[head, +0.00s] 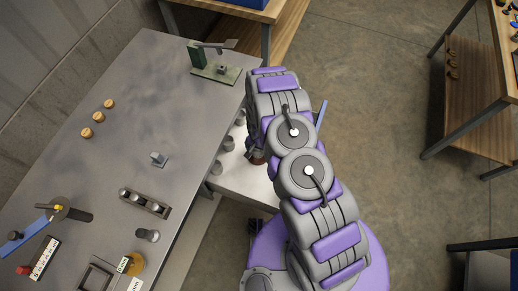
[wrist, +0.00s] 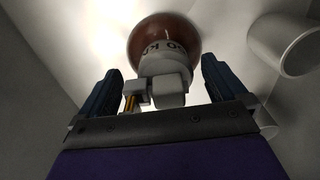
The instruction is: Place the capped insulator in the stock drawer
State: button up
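The capped insulator shows in the wrist view as a brown disc (wrist: 184,30) with a grey cap (wrist: 155,66) that bears dark lettering. In the head view only a bit of its brown body (head: 258,159) shows under my arm, inside the white stock drawer (head: 243,184). My gripper (wrist: 160,70) has its two dark fingers wide apart, one on each side of the cap, with gaps between fingers and cap. In the head view my gripper (head: 251,151) is mostly hidden by my arm, at the drawer.
Several grey cylinders (head: 229,143) stand along the drawer's left side; a pale cylinder (wrist: 284,44) is right of the insulator in the wrist view. The grey bench (head: 120,150) edges the drawer on the left. It holds brown knobs (head: 98,117) and a green fixture (head: 214,72).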

jog(key=shift+r, duration=0.1)
notch_tip(320, 180, up, 12)
jog(key=p, duration=0.3)
jog(key=shift+r, duration=0.2)
jog(key=s+d+r+n, duration=0.1)
jog(key=s+d+r, duration=0.15)
jog(key=r, duration=0.75)
jog(key=s+d+r, duration=0.2)
jog(key=d+r, duration=0.1)
jog(key=r, duration=0.6)
jog(key=s+d+r+n, duration=0.1)
jog(key=s+d+r, duration=0.2)
jog(key=r, duration=0.7)
jog(key=s+d+r, duration=0.2)
jog(key=s+r, duration=0.3)
jog(key=s, duration=0.3)
jog(key=s+d+r+n+g, duration=0.1)
jog(key=s+d+r, duration=0.1)
jog(key=s+r, duration=0.3)
jog(key=s+d+r, duration=0.2)
jog(key=s+r, duration=0.2)
jog(key=s, duration=0.6)
jog(key=shift+s+d+r+n+g, duration=0.2)
jog(key=shift+s+r+n+g, duration=0.2)
